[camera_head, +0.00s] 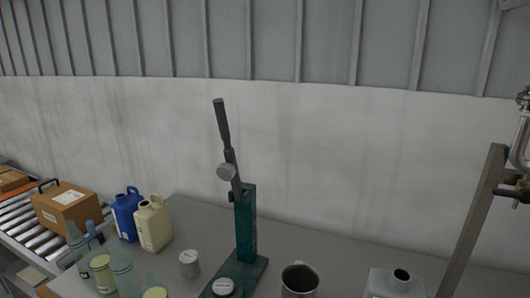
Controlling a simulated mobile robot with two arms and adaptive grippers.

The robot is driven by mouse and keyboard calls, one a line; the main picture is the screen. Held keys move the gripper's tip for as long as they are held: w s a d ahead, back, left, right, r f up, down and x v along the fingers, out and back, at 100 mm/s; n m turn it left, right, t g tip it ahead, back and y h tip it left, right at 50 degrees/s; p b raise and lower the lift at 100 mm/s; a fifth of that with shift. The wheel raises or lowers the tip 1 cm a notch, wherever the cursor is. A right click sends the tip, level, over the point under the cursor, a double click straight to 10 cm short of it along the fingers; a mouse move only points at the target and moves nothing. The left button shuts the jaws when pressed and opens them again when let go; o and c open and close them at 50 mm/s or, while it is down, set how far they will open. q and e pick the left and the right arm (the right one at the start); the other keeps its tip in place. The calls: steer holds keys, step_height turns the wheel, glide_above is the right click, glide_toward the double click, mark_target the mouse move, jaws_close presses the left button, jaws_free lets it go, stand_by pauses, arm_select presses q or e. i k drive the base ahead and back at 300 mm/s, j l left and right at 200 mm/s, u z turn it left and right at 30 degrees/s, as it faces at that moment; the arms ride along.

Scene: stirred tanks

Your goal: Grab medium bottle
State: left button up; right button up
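Translucent bluish-green bottles stand at the table's lower left: one with a narrow neck (78,244), and a larger one (121,266) to its right. A blue jug (126,217) and a cream jug (153,224) stand upright behind them. A white container with a dark round opening (395,284) is at the lower right, cut off by the bottom edge. I cannot tell which of these is the medium bottle. Neither of my grippers is in view.
A green lever press (245,225) stands mid-table (330,253). A small lidded jar (189,263) and a metal cup (299,280) flank it. A metal post (474,220) rises at right. A roller conveyor (22,222) with a cardboard box (68,207) is at left.

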mark_target(98, 261)
steer(key=u, duration=1.25)
